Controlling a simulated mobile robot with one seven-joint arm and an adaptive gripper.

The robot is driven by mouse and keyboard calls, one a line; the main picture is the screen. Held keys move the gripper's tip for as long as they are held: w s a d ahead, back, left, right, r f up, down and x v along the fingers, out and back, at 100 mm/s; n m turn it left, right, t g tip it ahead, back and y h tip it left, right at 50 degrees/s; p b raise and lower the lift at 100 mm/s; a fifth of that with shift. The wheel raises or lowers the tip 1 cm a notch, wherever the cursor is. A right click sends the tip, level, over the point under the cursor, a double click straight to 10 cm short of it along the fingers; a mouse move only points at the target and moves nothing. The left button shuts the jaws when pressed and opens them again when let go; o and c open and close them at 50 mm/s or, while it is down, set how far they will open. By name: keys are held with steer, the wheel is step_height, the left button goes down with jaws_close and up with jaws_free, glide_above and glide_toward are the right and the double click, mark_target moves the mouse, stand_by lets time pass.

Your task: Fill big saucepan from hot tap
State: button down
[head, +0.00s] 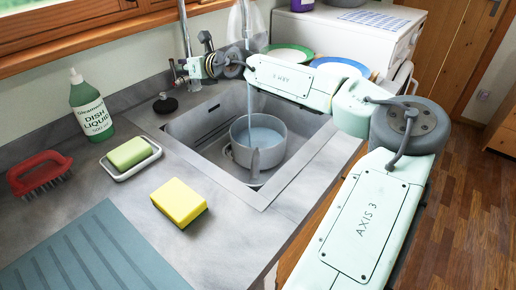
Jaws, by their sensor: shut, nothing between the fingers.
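The big saucepan (241,150) is grey and stands upright in the sink (186,150), with its handle pointing toward the front. Pale bluish water (262,137) shows inside it. A thin vertical stream (250,95) comes down from above into the pan. The tap's metal post (184,35) rises behind the sink and runs out of the top of the picture. My arm reaches across from the right, above the sink. My gripper (183,74) is shut and empty beside the tap post. Small parts overlap there, so contact with a tap handle cannot be told.
On the counter are a green dish-liquid bottle (90,105), a red brush (38,174), a green soap bar on a white dish (131,155), a yellow sponge (179,203) and a blue-grey drainer mat (88,255). Plates (289,55) stand behind my arm. Wooden floor is clear at right.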

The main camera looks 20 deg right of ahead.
steer(key=shift+s+d+f+b, duration=0.15)
steer(key=shift+s+d+b, duration=0.3)
steer(key=shift+s, duration=0.2)
steer(key=shift+s+d+f+b, duration=0.15)
steer(key=shift+s+d+b, duration=0.3)
steer(key=shift+s, duration=0.15)
steer(key=shift+f, duration=0.1)
